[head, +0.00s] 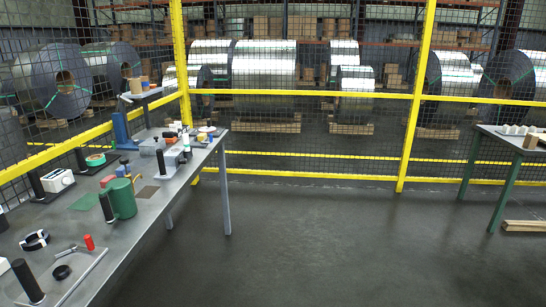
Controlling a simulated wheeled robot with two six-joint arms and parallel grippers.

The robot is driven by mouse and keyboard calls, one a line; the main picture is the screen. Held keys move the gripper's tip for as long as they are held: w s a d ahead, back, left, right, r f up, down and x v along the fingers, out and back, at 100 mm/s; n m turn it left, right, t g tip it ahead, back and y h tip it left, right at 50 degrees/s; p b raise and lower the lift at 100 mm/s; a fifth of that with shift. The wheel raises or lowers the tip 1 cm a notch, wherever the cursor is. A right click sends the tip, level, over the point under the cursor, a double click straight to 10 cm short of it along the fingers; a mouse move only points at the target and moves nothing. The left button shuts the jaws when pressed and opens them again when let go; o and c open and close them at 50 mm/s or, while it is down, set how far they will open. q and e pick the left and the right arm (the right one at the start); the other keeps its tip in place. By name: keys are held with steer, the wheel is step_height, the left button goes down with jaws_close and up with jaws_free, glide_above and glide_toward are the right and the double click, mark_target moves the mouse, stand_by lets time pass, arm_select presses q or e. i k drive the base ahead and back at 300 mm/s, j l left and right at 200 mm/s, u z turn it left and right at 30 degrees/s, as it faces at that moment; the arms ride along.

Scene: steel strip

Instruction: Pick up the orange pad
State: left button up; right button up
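I cannot make out for certain which thing is the orange pad. A small orange item (170,134) shows near the far end of the long grey workbench (170,222), among other small things. A flat brownish square (147,192) lies on the bench beside a green mug (122,198). A small red piece (108,181) is just behind the mug. Neither of my grippers shows in the head view.
The bench holds several dark upright cylinders, a white device (58,180), a green tape roll (95,160) and a red-handled tool (88,241). A yellow-framed mesh fence (300,93) stands behind. The grey floor (330,240) is open between the bench and a right-hand table (492,141).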

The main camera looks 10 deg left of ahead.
mark_target(169, 138)
steer(key=i, duration=1)
steer(key=i+u, duration=0.1)
steer(key=i, duration=0.85)
steer(key=i+l, duration=0.2)
steer(key=i, duration=0.8)
steer(key=i+l+u, duration=0.1)
steer(key=i, duration=0.9)
steer(key=i+l+u, duration=0.1)
steer(key=i+u, duration=0.3)
steer(key=i+l+u, duration=0.15)
steer(key=u, duration=0.25)
steer(key=i+l+u, duration=0.6)
steer(key=u, duration=0.25)
steer(key=i+l+u, duration=0.15)
steer(key=l+u, duration=0.25)
steer(key=l, duration=0.1)
